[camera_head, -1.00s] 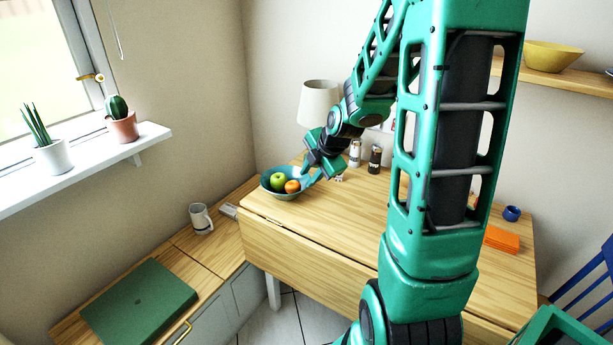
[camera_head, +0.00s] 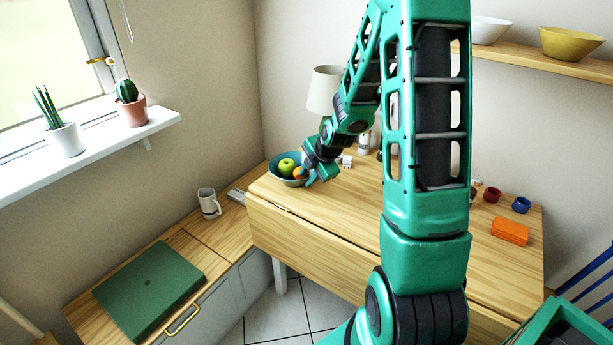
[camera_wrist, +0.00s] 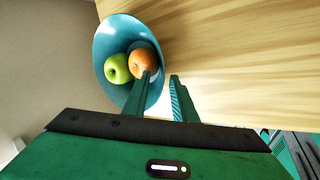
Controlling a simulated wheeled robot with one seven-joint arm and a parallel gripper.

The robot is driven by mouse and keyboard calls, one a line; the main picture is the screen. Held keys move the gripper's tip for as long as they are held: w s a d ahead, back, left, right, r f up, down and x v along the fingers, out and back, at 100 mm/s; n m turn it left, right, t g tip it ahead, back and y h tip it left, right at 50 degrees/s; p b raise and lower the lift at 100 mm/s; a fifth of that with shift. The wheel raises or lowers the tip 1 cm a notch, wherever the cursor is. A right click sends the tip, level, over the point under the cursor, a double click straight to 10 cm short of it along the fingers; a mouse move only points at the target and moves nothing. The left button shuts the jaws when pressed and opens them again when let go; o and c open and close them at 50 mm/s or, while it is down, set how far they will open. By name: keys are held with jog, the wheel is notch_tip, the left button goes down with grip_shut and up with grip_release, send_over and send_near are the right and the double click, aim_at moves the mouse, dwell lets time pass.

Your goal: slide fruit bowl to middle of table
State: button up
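The fruit bowl (camera_head: 277,179) is blue and stands upright at the far left corner of the wooden table (camera_head: 345,208). It holds a green apple (camera_head: 287,166) and an orange (camera_head: 299,172). My gripper (camera_head: 309,180) is at the bowl's right side, pointing down. In the wrist view the bowl (camera_wrist: 110,40) lies ahead, with the apple (camera_wrist: 117,69) and the orange (camera_wrist: 141,60) inside. My gripper (camera_wrist: 161,76) is open there. One finger overlaps the bowl's inside in front of the orange; the other is outside the right rim. Contact with the rim cannot be told.
A lamp (camera_head: 324,90) and shakers stand at the table's back. An orange stack (camera_head: 510,230), a blue cup (camera_head: 521,205) and a red cup (camera_head: 492,194) are at the right. The visible table middle is clear; my arm hides part. A mug (camera_head: 208,203) stands on the left counter.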

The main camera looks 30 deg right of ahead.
grip_shut()
jog(key=shift+s+f, duration=0.1)
jog(key=shift+s, duration=0.05)
dwell(1.3)
